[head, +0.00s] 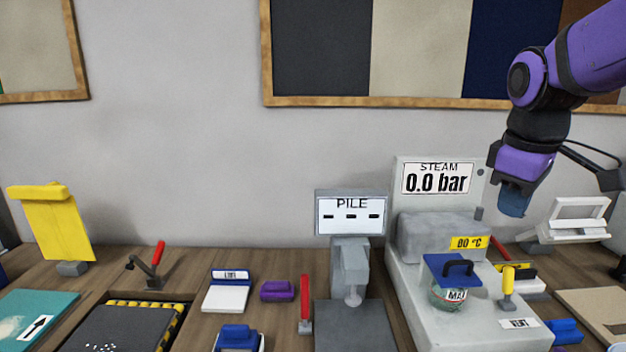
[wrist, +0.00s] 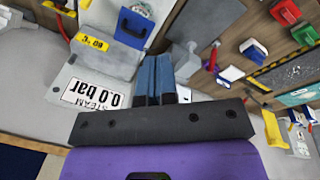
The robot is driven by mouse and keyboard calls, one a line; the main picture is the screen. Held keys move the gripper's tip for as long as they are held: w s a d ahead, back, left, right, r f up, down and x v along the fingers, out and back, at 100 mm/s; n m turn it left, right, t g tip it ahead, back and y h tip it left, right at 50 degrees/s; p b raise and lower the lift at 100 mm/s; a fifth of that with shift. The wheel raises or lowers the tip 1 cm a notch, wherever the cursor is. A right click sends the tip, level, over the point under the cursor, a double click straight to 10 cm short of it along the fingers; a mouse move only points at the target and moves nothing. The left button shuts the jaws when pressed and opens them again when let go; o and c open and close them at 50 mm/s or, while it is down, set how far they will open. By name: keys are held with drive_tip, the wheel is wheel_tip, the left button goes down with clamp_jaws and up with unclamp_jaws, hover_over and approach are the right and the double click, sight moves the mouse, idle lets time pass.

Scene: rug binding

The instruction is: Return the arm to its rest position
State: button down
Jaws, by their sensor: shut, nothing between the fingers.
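My gripper (head: 514,203) hangs from my purple arm at the upper right of the head view, above and in front of the steam machine's right side. Its blue fingers point down and are shut with nothing between them. In the wrist view the two blue fingers (wrist: 155,80) lie side by side, touching or nearly so. The gripper is apart from the bench and everything on it.
The air above the bench's left side is clear.

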drive_tip(key=s+m+t, duration=0.3)
drive_tip(key=s+m, duration=0.4)
drive_tip(key=s, duration=0.6)
drive_tip(key=shift+d+f+m+y, duration=0.15)
drive_tip(key=shift+m+y, duration=0.15)
drive_tip(key=shift+y, duration=0.1)
drive_tip(key=shift+s, duration=0.1)
